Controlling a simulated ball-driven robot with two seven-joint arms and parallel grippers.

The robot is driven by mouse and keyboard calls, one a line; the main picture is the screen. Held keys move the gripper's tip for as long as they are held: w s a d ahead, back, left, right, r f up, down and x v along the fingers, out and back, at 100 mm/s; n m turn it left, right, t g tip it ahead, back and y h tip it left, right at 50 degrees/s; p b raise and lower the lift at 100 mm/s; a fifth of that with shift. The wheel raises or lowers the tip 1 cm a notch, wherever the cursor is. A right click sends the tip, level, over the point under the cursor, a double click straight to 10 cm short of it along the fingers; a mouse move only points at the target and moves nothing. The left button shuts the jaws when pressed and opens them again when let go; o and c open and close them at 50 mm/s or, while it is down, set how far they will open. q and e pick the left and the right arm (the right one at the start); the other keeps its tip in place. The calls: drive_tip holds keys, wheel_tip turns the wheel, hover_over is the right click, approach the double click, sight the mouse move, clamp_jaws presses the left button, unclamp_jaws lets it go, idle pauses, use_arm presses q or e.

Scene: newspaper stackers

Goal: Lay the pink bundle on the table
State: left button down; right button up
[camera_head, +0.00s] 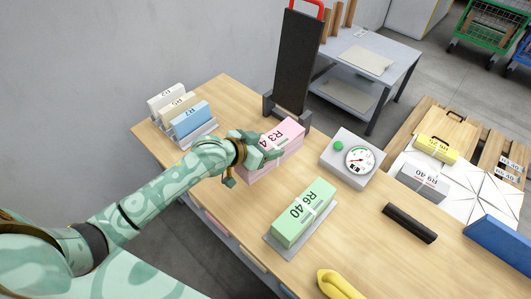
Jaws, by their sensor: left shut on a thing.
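The pink bundle (290,131), marked "R3 4" with the rest covered, is at the middle of the wooden table (360,222), in front of the tall dark stand. My left gripper (258,152) reaches in from the left and is shut on the bundle's left part, hiding some of it. I cannot tell whether the bundle's underside touches the table. My right gripper is not in view.
A green bundle (302,215) marked "R6 40" lies on a grey plate. A grey box with a dial (352,158) stands right of the pink bundle. The dark stand (297,60), a card rack (203,137), a black bar (409,223) and a yellow item (338,285) are nearby.

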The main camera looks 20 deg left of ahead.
use_arm(q)
drive_tip(key=w+a+f+n+t+y+b, duration=0.1)
drive_tip(key=w+a+f, duration=0.1)
drive_tip(key=w+a, duration=0.5)
drive_tip(key=a, duration=0.3)
drive_tip(key=shift+a, duration=0.3)
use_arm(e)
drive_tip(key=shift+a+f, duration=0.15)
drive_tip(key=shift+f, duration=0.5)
use_arm(q)
drive_tip(key=shift+r, duration=0.1)
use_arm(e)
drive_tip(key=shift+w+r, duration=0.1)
